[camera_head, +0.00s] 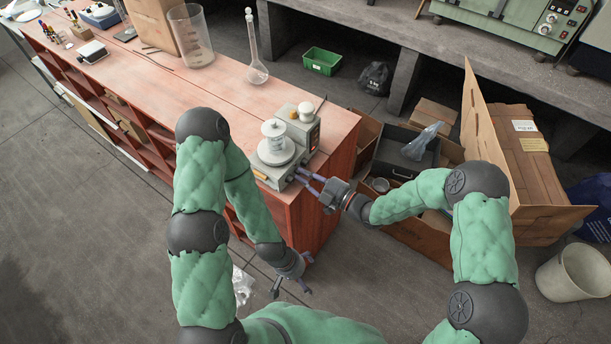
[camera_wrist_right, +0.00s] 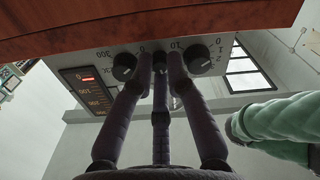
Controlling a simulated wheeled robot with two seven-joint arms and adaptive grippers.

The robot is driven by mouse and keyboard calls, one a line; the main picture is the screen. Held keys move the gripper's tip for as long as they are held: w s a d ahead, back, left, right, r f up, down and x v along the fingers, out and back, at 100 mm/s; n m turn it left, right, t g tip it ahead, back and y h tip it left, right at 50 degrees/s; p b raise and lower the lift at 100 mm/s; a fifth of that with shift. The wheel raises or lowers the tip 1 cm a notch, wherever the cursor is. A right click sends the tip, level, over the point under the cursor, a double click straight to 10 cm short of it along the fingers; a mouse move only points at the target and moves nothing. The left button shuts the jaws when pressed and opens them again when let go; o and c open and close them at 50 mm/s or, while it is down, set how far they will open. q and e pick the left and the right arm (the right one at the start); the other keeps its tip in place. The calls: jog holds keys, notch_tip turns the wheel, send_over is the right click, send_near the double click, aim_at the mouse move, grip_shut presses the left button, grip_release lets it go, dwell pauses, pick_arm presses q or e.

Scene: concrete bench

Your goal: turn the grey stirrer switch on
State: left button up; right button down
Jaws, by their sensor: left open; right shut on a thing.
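The grey stirrer (camera_head: 262,170) stands at the near right end of the wooden bench, with a round plate and a white stacked piece on top. My right gripper (camera_head: 302,176) reaches its front panel. In the right wrist view, the stirrer panel (camera_wrist_right: 215,85) appears upside down, with a dark knob on each side of my right gripper (camera_wrist_right: 160,66). Its fingers are closed together on a small part between those knobs. That part, apparently the switch, is mostly hidden, so its position cannot be told. My left gripper (camera_head: 292,279) is open and empty, low in front of the bench.
A red-lit display (camera_wrist_right: 87,79) is on the panel. A tall flask (camera_head: 258,72) and a large beaker (camera_head: 193,40) stand farther back on the bench (camera_head: 190,105). Open cardboard boxes (camera_head: 530,170) and a bin (camera_head: 572,275) are on the floor at right.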

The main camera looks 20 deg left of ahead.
jog(key=m, duration=0.3)
jog(key=shift+r+m, duration=0.1)
jog(key=shift+m, duration=1.4)
jog(key=c, duration=1.5)
grip_release()
